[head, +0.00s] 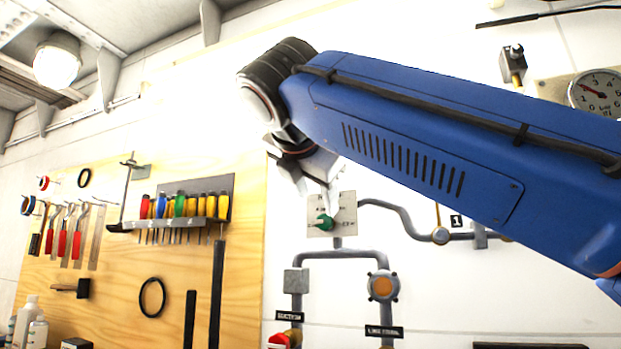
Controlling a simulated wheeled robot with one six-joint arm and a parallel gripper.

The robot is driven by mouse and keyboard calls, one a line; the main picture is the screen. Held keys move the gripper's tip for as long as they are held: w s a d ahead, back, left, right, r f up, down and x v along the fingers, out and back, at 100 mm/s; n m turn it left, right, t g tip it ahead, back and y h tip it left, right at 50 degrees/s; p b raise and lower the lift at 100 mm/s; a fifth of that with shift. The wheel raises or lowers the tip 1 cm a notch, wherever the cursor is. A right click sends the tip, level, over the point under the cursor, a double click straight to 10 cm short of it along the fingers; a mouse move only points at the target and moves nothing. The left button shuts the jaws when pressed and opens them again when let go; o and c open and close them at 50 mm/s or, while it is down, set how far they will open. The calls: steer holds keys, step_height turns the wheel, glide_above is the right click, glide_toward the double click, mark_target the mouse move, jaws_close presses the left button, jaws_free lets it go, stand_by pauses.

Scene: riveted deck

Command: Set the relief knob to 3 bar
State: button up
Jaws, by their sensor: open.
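A green knob (325,222) sits on a small pale plate (347,213) on the white wall, with pipework below and to its right. The plate's printing is partly hidden and too small to read, so the knob's setting cannot be told. My gripper (316,194) hangs from the end of my blue arm just above the knob in the picture. Its pale fingers are apart, with nothing seen between them. They overlap the plate's upper part; I cannot tell whether they touch it.
A round gauge (598,91) with a red needle is at the right edge, partly hidden by my arm. An orange-centred fitting (382,286) and a red part (280,341) are below the knob. A wooden tool board (120,270) with hanging tools fills the left.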

steer(key=shift+v, duration=2.8)
steer(key=shift+s+f, duration=0.1)
